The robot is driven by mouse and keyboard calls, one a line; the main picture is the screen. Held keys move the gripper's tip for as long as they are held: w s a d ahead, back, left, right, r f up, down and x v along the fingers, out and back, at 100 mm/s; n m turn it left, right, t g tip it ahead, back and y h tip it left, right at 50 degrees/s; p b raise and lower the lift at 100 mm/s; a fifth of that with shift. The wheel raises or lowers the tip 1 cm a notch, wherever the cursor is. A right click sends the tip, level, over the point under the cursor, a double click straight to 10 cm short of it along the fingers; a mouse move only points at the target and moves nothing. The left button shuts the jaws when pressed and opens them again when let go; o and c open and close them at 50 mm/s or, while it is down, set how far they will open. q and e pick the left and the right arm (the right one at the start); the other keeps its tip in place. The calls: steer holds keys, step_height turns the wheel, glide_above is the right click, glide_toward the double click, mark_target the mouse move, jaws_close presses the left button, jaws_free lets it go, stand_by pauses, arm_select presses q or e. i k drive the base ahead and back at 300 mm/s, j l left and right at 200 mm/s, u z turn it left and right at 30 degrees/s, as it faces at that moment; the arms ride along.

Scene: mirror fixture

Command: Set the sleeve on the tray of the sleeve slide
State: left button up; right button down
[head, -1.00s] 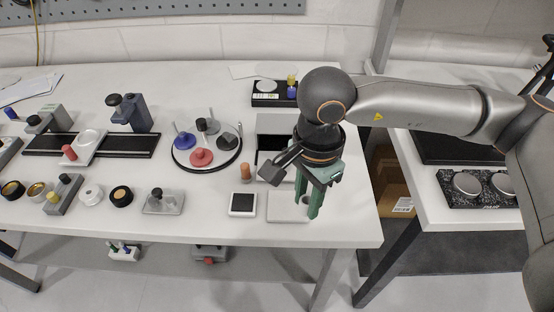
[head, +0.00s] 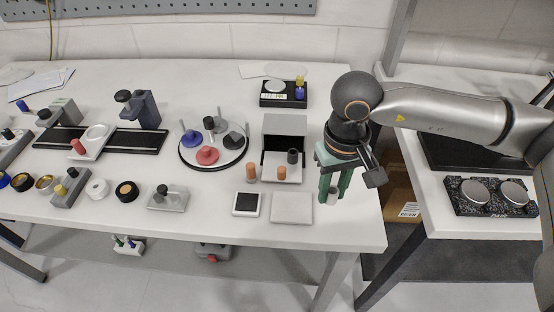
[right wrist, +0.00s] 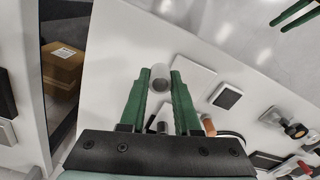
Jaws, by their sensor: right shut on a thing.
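My right gripper (head: 333,194) points down near the table's right edge, shut on the sleeve (right wrist: 160,78), a small pale cylinder between its fingertips. The sleeve's lower end also shows in the head view (head: 333,197). Whether it touches the table is unclear. Left of the gripper is a grey box with a dark opening (head: 284,127); a light tray (head: 267,177) sticks out at its front. This looks like the sleeve slide, though I cannot be sure.
A white plate (head: 291,208) and a black-faced square (head: 246,204) lie in front of the box. An orange-brown peg (head: 251,173) stands to its left. A round tray with knobs (head: 188,163) and a black rail with a pale carriage (head: 138,140) stand farther left.

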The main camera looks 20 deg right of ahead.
mark_target(274, 160)
steer(key=l+u, duration=0.2)
steer(key=u, duration=0.15)
steer(key=l+u, duration=0.2)
steer(key=u, duration=0.15)
steer(key=k+l+u, duration=0.1)
steer(key=u, duration=0.2)
